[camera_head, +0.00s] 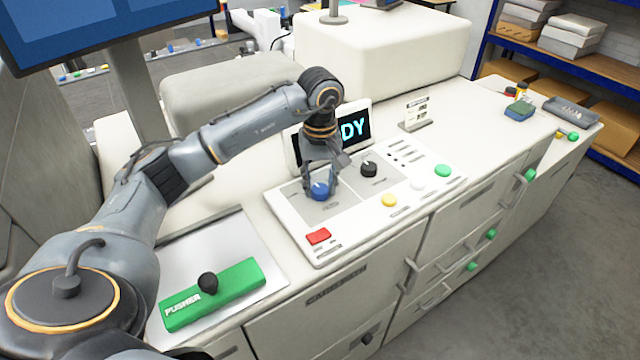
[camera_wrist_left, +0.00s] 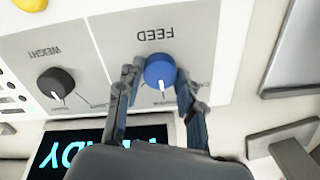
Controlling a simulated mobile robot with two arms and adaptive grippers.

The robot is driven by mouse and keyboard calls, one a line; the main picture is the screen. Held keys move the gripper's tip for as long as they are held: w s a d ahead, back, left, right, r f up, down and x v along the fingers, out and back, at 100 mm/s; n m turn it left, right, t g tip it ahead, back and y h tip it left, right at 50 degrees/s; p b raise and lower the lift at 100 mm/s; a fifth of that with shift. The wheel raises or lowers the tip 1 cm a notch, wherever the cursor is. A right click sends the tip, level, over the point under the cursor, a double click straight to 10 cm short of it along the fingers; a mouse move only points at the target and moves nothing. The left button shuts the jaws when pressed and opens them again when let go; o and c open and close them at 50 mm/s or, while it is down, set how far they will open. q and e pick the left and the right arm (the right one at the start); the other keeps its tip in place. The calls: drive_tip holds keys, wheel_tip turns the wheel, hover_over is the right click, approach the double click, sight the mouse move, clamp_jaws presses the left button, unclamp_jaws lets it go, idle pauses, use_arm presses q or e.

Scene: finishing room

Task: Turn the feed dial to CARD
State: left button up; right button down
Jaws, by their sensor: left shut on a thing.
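The blue feed dial (camera_head: 319,190) sits on the left grey field of the control panel (camera_head: 287,222). In the left wrist view the dial (camera_wrist_left: 160,70) is under the upside-down word FEED, and its white pointer line points down in that picture. The small position marks beside it are too blurred to read. My left gripper (camera_head: 322,183) comes down from above, its fingers (camera_wrist_left: 158,88) on either side of the dial and shut on it. My right gripper is not in view.
A black weight dial (camera_head: 369,169) is right of the feed dial. A red button (camera_head: 318,236), yellow button (camera_head: 389,200) and green button (camera_head: 442,170) are on the panel. A display (camera_head: 356,125) ending in "DY" stands behind. A green pusher block (camera_head: 213,294) lies at left.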

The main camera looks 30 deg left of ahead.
sight(320, 188)
use_arm(q)
drive_tip(key=n+b, duration=0.2)
drive_tip(key=n, duration=0.1)
drive_tip(key=shift+f+n+b, duration=0.15)
drive_tip(key=shift+n+b, duration=0.2)
drive_tip(key=shift+n, duration=0.05)
drive_tip(key=n+b, duration=0.1)
drive_tip(key=n, duration=0.2)
drive_tip(key=shift+n+b, duration=0.6)
drive_tip(key=shift+n, duration=0.5)
drive_tip(key=o, duration=1.2)
wheel_tip(320, 188, up, 12)
drive_tip(key=shift+r, duration=0.15)
